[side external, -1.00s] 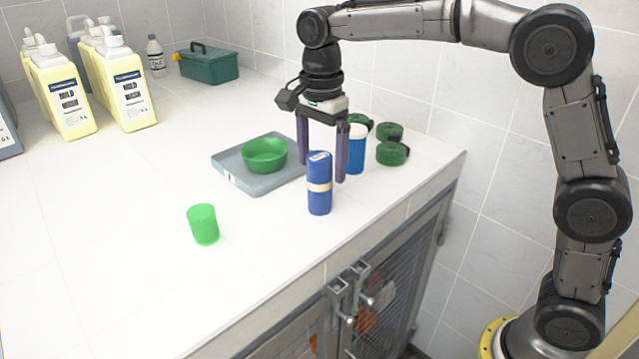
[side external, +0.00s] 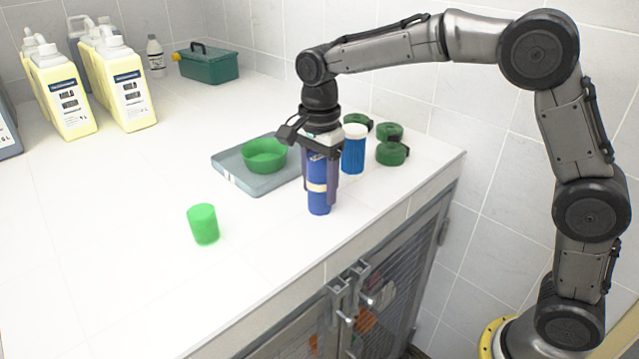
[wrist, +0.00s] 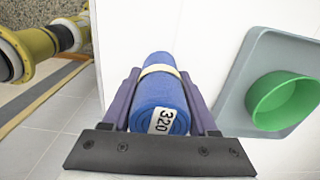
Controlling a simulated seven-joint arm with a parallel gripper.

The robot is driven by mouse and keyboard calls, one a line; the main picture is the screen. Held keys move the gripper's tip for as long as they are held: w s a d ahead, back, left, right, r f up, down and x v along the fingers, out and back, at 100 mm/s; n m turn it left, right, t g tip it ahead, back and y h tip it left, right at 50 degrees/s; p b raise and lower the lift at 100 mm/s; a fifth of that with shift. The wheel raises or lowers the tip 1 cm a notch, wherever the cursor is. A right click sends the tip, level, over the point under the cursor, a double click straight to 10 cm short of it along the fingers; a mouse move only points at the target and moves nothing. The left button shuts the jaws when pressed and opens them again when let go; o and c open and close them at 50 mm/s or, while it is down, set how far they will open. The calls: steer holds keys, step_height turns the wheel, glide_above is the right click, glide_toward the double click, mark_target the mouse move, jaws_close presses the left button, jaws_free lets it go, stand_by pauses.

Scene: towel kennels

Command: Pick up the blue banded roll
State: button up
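The blue banded roll (side external: 318,200) stands upright on the white counter, with a cream band around its middle. My gripper (side external: 320,190) is lowered over it from above, with one purple finger on each side. The fingers lie close against the roll and look shut on it. In the wrist view the roll (wrist: 158,95) sits between the two fingers (wrist: 160,80), and a white label reading 320 shows on its near end.
A blue bottle with a white cap (side external: 353,150) stands close behind the roll, near several green rolls (side external: 392,153). A grey tray (side external: 228,165) with a green bowl (side external: 264,155) lies to the left. A green cup (side external: 203,224) stands at front left. The counter's edge is close on the right.

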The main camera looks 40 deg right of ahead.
jaws_close()
steer(key=shift+r, duration=0.1)
